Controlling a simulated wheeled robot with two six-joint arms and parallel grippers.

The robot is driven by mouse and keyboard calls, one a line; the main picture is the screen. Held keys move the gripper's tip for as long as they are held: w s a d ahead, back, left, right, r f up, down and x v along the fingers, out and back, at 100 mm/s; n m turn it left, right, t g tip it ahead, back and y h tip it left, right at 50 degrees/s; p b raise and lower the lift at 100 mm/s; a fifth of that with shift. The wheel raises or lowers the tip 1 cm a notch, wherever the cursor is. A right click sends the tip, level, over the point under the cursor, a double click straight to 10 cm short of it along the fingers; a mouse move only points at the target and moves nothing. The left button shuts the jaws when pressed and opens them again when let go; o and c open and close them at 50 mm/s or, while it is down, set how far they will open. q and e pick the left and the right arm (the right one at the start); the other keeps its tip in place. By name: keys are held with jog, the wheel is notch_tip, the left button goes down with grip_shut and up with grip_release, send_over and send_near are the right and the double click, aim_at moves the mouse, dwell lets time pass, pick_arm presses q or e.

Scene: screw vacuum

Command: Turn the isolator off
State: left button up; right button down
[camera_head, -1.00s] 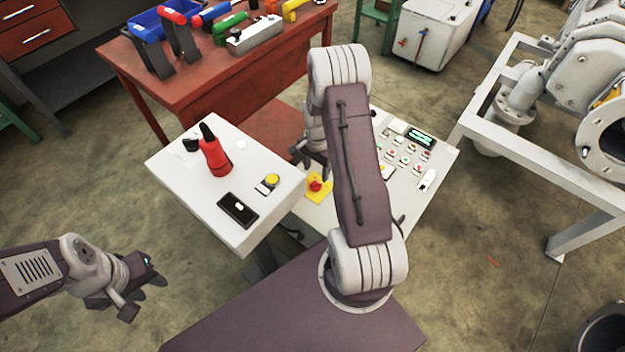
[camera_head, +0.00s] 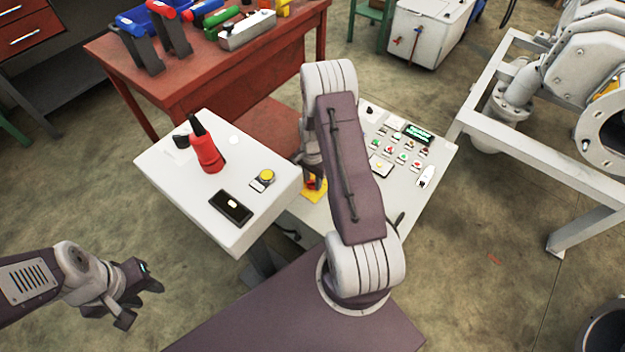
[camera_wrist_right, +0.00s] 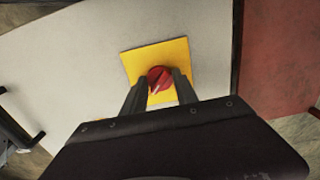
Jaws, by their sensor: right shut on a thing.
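The isolator is a red rotary knob (camera_wrist_right: 159,78) on a yellow square plate (camera_wrist_right: 131,61), set in the pale panel; in the right wrist view a light pointer mark on the knob slants. My right gripper (camera_wrist_right: 159,90) is shut on the knob, one finger on each side. In the head view the yellow plate (camera_head: 312,195) is partly hidden by my right arm and gripper (camera_head: 312,175). My left gripper (camera_head: 142,290) is off to the lower left, away from the panels, with its fingers apart and nothing between them.
The right panel (camera_head: 420,195) holds several buttons and a green display (camera_head: 418,134). A red workbench (camera_head: 200,85) stands behind; a white frame (camera_head: 520,140) stands right.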

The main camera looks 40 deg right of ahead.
jog(key=n+p, duration=0.2)
jog(key=n, duration=0.1)
jog(key=shift+r+n+p, duration=0.15)
jog(key=shift+n+p, duration=0.15)
jog(key=n+p, duration=0.2)
jog(key=n, duration=0.2)
jog(key=shift+n, duration=0.3)
jog(key=n+p, duration=0.1)
jog(key=n, duration=0.3)
jog(key=n+p, duration=0.1)
jog(key=n, duration=0.4)
jog(key=shift+n+p, duration=0.3)
jog(key=shift+p, duration=0.05)
jog(key=c, duration=0.9)
grip_release()
jog(key=shift+c, duration=0.2)
